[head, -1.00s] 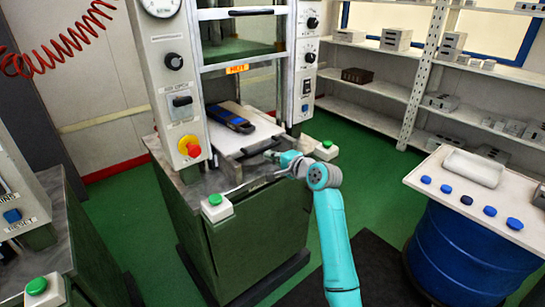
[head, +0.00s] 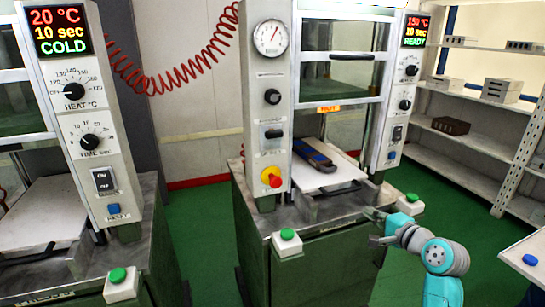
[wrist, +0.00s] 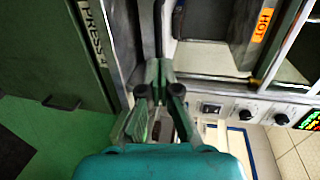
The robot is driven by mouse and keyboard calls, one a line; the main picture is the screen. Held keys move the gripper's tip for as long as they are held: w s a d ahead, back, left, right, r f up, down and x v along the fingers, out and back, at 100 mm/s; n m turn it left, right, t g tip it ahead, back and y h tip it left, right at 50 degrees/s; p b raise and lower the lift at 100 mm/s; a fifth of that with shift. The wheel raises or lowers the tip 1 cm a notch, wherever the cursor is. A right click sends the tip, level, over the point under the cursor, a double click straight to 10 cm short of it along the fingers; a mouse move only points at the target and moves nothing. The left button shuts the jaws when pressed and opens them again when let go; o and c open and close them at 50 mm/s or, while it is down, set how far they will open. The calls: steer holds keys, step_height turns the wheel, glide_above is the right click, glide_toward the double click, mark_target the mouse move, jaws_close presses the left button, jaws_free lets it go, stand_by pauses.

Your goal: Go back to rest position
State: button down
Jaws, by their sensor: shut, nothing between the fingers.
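My teal arm reaches up from the bottom right of the head view. My gripper (head: 371,226) is at its end, in front of the right side of the middle press's table. In the wrist view my gripper (wrist: 158,66) points at the press front, with its fingers together and nothing held. A dark blue mould (head: 314,157) lies on the pale sliding tray (head: 325,177) of that press. The tray's dark handle (head: 336,189) lies beyond my gripper, apart from it in the head view.
The middle press (head: 265,100) has green buttons (head: 287,234) at its front corners. A second press (head: 85,130), showing COLD, stands at left. Shelves (head: 470,140) stand at the back right. A white table edge (head: 522,255) shows at right. Green floor lies between the presses.

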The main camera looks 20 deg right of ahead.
steer(key=shift+f, duration=0.1)
steer(key=s+a+f+n+h, duration=0.1)
steer(key=s+a+f+n, duration=0.1)
steer(key=s+a+f, duration=0.6)
steer(key=s+a+f+n+h, duration=0.1)
steer(key=s+a+f, duration=0.4)
steer(key=f, duration=0.6)
steer(key=s+a+f+n+g, duration=0.1)
steer(key=s+a+f+n, duration=0.1)
steer(key=s+a, duration=0.35)
steer(key=s+a+f+n, duration=0.3)
steer(key=s, duration=0.6)
steer(key=s+a+r+n, duration=0.2)
steer(key=s+n, duration=0.1)
steer(key=s, duration=0.3)
steer(key=s+a+r+n, duration=0.2)
steer(key=s+r+n, duration=0.1)
steer(key=s, duration=0.4)
steer(key=s+a+r+n+y, duration=0.1)
steer(key=s+a+r+n, duration=0.1)
steer(key=s, duration=0.5)
steer(key=shift+r+n, duration=0.35)
steer(key=shift+n, duration=0.35)
steer(key=shift+s+r, duration=0.15)
steer(key=shift+s, duration=0.1)
